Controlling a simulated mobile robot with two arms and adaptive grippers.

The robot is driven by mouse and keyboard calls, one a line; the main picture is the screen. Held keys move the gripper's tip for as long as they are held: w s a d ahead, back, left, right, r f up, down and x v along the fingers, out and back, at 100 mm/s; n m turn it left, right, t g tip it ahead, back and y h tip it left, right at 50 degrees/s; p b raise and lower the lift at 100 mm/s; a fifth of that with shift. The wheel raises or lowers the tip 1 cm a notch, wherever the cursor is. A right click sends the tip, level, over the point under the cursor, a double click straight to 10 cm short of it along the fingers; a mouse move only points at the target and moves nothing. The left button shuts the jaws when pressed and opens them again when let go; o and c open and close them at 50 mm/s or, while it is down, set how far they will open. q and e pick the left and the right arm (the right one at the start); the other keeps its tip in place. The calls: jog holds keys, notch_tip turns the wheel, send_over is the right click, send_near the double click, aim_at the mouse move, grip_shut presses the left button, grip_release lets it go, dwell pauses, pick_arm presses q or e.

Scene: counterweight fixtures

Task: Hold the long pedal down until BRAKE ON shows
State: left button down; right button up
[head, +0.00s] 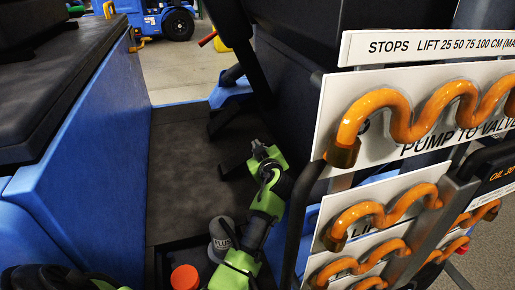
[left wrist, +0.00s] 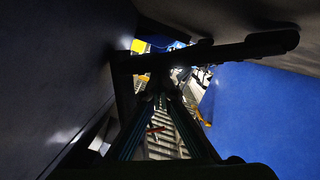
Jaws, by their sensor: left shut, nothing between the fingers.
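A dark pedal-like bar (head: 234,166) is low in the footwell in the head view, just left of the end of my left arm. A second dark pedal shape (head: 226,120) is farther forward. I cannot tell for sure which is the long pedal. My left gripper (head: 258,149) is small and dark beside them, its fingers hard to make out. In the left wrist view its fingers (left wrist: 160,86) converge, shut and empty, close to a long dark bar (left wrist: 235,51) crossing the picture. I cannot tell whether they touch. No BRAKE ON sign is visible. My right gripper is not in view.
A blue side wall and black seat (head: 75,85) bound the footwell on the left. On the right are white label panels (head: 430,47) with wavy orange tubes (head: 390,215). An orange round cap (head: 185,277) is at the bottom. The dark floor (head: 180,170) between is bare.

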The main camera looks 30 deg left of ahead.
pick_arm(q)
notch_tip(320, 180, up, 9)
dwell(0.3)
jog(key=shift+r, duration=0.1)
dwell(0.4)
